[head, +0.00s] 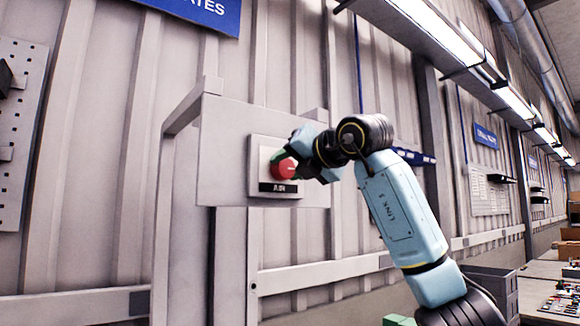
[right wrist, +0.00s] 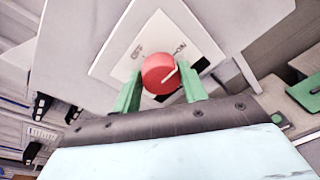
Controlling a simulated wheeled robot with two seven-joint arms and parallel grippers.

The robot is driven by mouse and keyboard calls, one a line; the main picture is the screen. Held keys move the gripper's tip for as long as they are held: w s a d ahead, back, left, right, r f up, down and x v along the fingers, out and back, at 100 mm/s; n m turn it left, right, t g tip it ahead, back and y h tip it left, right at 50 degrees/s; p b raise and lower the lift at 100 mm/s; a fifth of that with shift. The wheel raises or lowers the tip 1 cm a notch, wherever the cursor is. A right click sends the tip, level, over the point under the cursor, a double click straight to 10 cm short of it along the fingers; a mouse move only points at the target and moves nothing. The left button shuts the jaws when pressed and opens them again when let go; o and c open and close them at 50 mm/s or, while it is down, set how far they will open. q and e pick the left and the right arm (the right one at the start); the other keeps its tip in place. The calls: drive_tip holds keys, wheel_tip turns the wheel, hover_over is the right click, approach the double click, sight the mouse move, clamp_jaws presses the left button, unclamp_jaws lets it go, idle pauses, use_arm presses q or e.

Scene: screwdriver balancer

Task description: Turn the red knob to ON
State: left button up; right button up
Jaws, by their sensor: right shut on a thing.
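The red knob (head: 284,170) sits on a pale square plate (head: 255,152) fixed to a grey panel. A dark label is below the knob. My right gripper (head: 291,164) reaches it from the right and is shut on the knob. In the right wrist view, the red knob (right wrist: 158,72) is between the two green fingers of my right gripper (right wrist: 161,88). A white pointer line on the knob slants up and right, toward the ON side. OFF is printed on the plate's left and ON on its right. My left gripper is not in view.
The grey panel (head: 225,135) stands on a frame in front of a ribbed wall. A perforated board (head: 22,130) hangs at the far left. A grey bin (head: 490,285) and a table with small parts (head: 550,297) are at the lower right.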

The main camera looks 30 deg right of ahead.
drive_tip(key=o, duration=1)
drive_tip(key=s+b, duration=0.1)
drive_tip(key=s, duration=0.3)
drive_tip(key=s+r+b, duration=0.1)
drive_tip(key=s, duration=0.4)
drive_tip(key=s+d+b, duration=0.1)
drive_tip(key=s, duration=0.3)
drive_tip(key=shift+s+r, duration=0.15)
drive_tip(key=shift+r, duration=0.1)
